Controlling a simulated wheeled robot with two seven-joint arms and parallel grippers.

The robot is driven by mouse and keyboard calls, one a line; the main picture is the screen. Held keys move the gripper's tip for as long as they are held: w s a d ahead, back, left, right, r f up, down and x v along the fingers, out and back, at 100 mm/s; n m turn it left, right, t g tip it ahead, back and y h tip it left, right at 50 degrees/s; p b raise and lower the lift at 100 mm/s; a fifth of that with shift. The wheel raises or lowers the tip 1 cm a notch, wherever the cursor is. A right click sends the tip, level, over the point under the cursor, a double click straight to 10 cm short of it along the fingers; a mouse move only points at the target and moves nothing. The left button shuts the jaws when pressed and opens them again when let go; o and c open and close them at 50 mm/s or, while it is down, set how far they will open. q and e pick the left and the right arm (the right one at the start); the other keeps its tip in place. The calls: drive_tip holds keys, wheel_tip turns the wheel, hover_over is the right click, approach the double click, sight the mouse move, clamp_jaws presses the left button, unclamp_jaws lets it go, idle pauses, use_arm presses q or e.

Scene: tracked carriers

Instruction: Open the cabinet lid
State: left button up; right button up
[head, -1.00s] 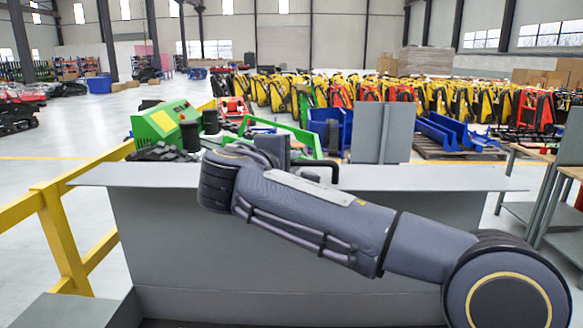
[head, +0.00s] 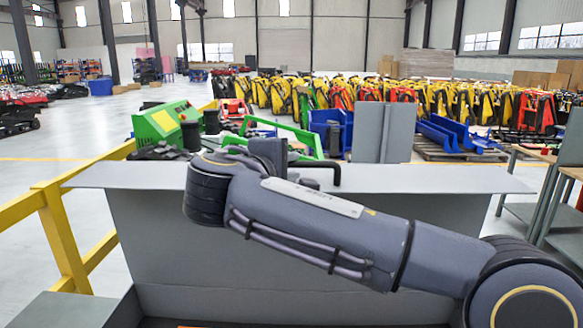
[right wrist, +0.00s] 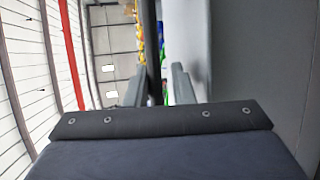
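The cabinet lid (head: 300,240) is a wide grey panel standing raised and leaning toward me, with a flat lip (head: 440,180) along its top edge. A dark bar handle (head: 335,172) sits at the middle of that lip, partly behind my right arm. My right gripper (head: 270,155) is at the handle; its fingertips are hidden in the head view. In the right wrist view its two fingers (right wrist: 160,85) stand apart, with a dark bar (right wrist: 151,40) between them, close to the left finger. A gap shows beside the right finger. My left gripper is not in view.
The cabinet's grey side wall (head: 65,311) shows at lower left. A yellow railing (head: 65,240) runs along the left. A green machine (head: 165,125) stands beyond the lid, and a workbench (head: 570,172) stands at right. My right arm crosses in front of the lid.

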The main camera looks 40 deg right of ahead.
drive_tip(key=v, duration=0.7)
drive_tip(key=shift+b, duration=0.4)
